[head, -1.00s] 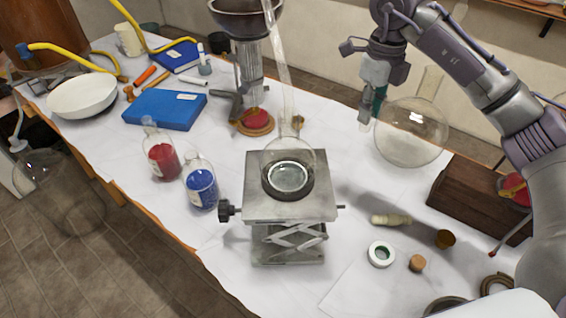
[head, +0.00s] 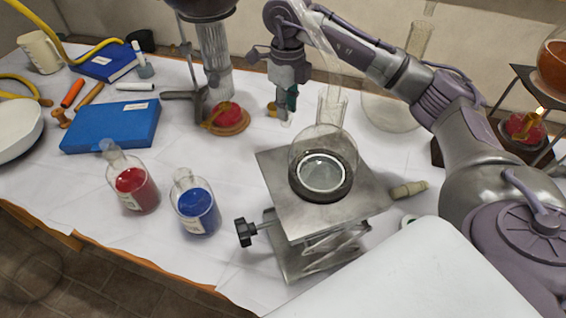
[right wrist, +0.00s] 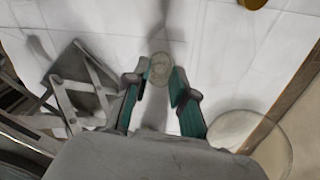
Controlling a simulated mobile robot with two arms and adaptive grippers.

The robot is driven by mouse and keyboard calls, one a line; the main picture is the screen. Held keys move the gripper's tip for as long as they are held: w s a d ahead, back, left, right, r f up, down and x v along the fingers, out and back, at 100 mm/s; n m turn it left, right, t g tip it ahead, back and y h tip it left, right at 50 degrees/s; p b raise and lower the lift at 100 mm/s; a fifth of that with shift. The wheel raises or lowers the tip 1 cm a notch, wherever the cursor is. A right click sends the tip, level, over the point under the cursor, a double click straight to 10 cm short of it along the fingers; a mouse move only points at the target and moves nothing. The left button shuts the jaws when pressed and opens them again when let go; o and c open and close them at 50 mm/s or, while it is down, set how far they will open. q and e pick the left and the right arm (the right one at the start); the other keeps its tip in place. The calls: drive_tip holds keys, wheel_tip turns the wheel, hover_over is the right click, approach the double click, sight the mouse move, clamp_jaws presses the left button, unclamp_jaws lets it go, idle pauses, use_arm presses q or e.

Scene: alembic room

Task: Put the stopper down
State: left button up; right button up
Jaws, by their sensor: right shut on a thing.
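My right gripper (head: 286,103) is shut on a small clear glass stopper (head: 286,122), which points down from the fingertips. In the right wrist view the stopper (right wrist: 160,68) shows as a pale translucent disc at the tips of the green-lined fingers. The gripper hangs behind the lab jack (head: 275,180) and right of the red spirit burner (head: 228,117). I cannot tell whether the stopper touches the white table cover. My left gripper is not in view.
A clear round flask (head: 322,140) stands on the jack. Another clear flask (head: 393,113) is behind it, near my right arm. Red (head: 134,188) and blue (head: 196,211) bottles stand left of the jack. White table cover (head: 245,160) is bare between burner and jack.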

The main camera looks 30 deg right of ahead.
drive_tip(key=f, duration=1.2)
drive_tip(key=shift+w+a, duration=0.2)
drive_tip(key=o, duration=0.9)
wheel_tip(320, 180, up, 12)
drive_tip(key=shift+r, duration=0.15)
